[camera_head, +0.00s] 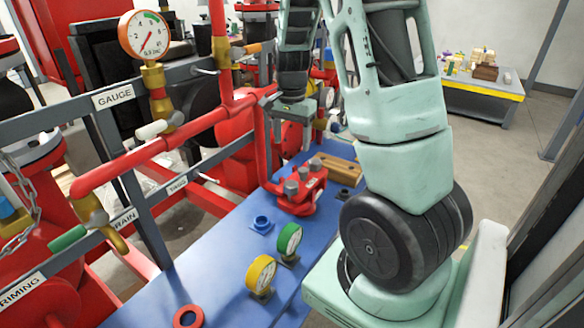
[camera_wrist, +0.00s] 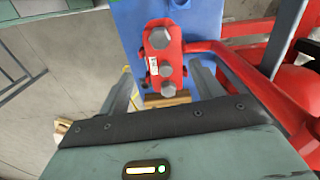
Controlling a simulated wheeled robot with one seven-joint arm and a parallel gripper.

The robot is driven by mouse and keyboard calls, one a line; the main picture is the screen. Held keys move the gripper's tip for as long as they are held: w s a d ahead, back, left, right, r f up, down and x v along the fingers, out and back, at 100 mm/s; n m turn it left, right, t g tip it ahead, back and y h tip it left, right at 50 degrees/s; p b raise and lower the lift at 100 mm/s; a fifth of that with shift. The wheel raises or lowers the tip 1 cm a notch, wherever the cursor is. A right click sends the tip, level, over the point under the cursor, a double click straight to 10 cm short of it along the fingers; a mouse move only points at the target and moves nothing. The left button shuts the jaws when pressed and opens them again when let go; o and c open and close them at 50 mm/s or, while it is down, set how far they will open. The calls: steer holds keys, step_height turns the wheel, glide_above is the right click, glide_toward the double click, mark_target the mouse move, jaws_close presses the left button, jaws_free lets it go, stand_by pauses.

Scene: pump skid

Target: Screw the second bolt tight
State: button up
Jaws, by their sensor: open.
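A red metal part (camera_head: 298,203) sits on the blue bench, with three grey bolts in a row on top. In the wrist view, the far bolt (camera_wrist: 160,38) has the largest-looking hex head, and the middle bolt (camera_wrist: 166,70) and near bolt (camera_wrist: 168,90) lie below it in the picture. I cannot tell by marking which one is the second bolt. My gripper (camera_wrist: 162,82) is open, its fingers apart on either side of the near end of the red part, with nothing held. In the head view my gripper (camera_head: 300,112) hangs above and behind the bolts.
Red pipes (camera_head: 150,150) and a gauge (camera_head: 145,34) stand left.

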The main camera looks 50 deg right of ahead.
mark_target(292, 184)
step_height(292, 184, down, 15)
steer(key=shift+f+p, duration=0.15)
steer(key=shift+p, duration=1)
steer(key=c, duration=1.1)
